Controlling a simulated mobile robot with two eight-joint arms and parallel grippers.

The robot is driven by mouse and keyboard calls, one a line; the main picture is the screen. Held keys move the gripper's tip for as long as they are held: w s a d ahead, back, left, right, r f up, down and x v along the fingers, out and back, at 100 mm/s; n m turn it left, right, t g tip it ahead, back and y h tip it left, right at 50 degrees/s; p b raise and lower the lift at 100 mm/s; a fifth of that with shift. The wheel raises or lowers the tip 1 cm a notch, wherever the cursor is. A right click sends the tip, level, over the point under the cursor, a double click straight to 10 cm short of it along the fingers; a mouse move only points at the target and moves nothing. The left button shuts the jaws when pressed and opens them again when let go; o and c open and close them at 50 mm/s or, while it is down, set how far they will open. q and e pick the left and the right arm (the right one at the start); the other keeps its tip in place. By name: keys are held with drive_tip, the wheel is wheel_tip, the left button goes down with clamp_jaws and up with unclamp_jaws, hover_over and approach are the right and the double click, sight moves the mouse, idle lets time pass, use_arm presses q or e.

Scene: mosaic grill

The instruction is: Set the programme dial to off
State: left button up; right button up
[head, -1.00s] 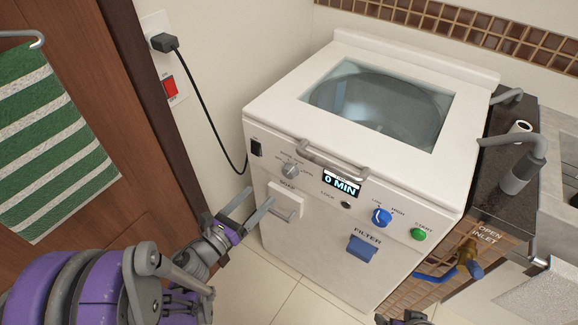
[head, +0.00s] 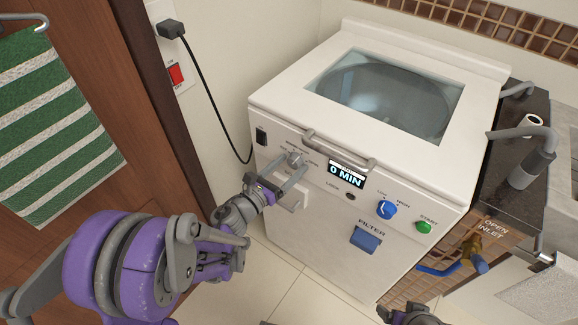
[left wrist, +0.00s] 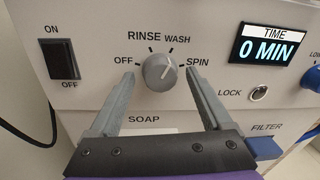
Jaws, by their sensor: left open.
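The programme dial (left wrist: 160,72) is a round grey knob on the white washer's front panel, with OFF, RINSE, WASH and SPIN around it. Its pale mark appears to point up and right, on the WASH–SPIN side; the exact setting is hard to tell. In the head view the dial (head: 294,158) sits at the panel's upper left. My left gripper (head: 284,172) is open, its fingers reaching to either side of the dial with gaps visible in the left wrist view. My right gripper (head: 412,318) shows only partly at the bottom edge; its jaws are unclear.
The soap drawer handle (head: 296,200) lies just below the left gripper. The on/off rocker switch (left wrist: 62,60) is left of the dial, and the display (head: 346,174) reading 0 MIN is right. A lid handle (head: 340,154) juts out above. A black cord (head: 208,95) hangs on the wall.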

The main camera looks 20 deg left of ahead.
use_arm(q)
clamp_jaws()
idle(0.4)
drive_tip(key=shift+n, duration=0.3)
drive_tip(key=n+b, duration=0.1)
drive_tip(key=n, duration=0.2)
drive_tip(key=shift+f+n, duration=0.1)
drive_tip(key=shift+n, duration=0.2)
drive_tip(key=n+b, duration=0.1)
drive_tip(key=n, duration=0.4)
drive_tip(key=shift+d+n+t, duration=0.1)
drive_tip(key=shift+n+t, duration=0.3)
drive_tip(key=n+b, duration=0.1)
drive_tip(key=n, duration=0.4)
drive_tip(key=shift+s+n+y, duration=0.1)
drive_tip(key=shift+n+y, duration=0.2)
drive_tip(key=shift+n, duration=0.1)
drive_tip(key=n, duration=0.5)
drive_tip(key=shift+d+t+y+b, duration=0.1)
drive_tip(key=shift+t+y+b, duration=0.2)
drive_tip(key=shift+b, duration=0.05)
